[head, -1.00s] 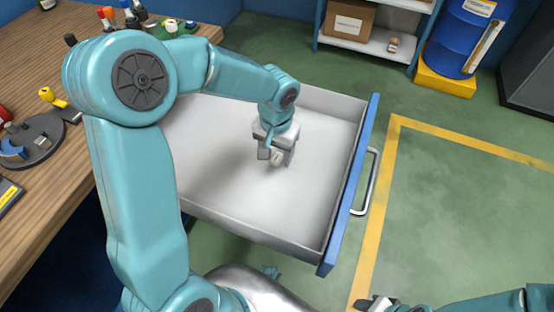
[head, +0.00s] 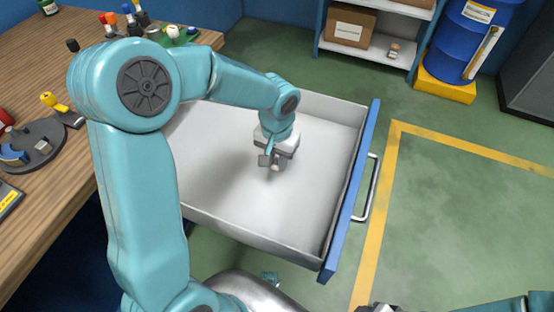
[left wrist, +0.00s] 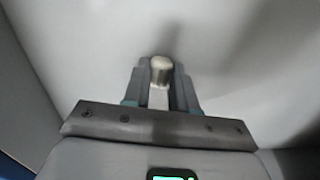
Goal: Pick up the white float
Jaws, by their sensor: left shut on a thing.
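The white float (left wrist: 160,70) is a small pale cylinder between the fingers of my left gripper in the left wrist view. My left gripper (head: 273,163) is shut on it, inside the open drawer (head: 315,170). In the head view the float (head: 275,168) shows only as a small pale spot at the fingertips. Whether it touches the drawer floor I cannot tell. My right gripper (head: 378,308) is barely in view at the bottom edge of the head view, and its jaws are cut off.
The drawer walls surround my left gripper, with a blue front (head: 350,190) and metal handle (head: 368,190) on the right. A wooden workbench (head: 60,130) with tools and small parts stands left. A shelf and blue barrel (head: 468,35) stand behind. The rest of the drawer looks empty.

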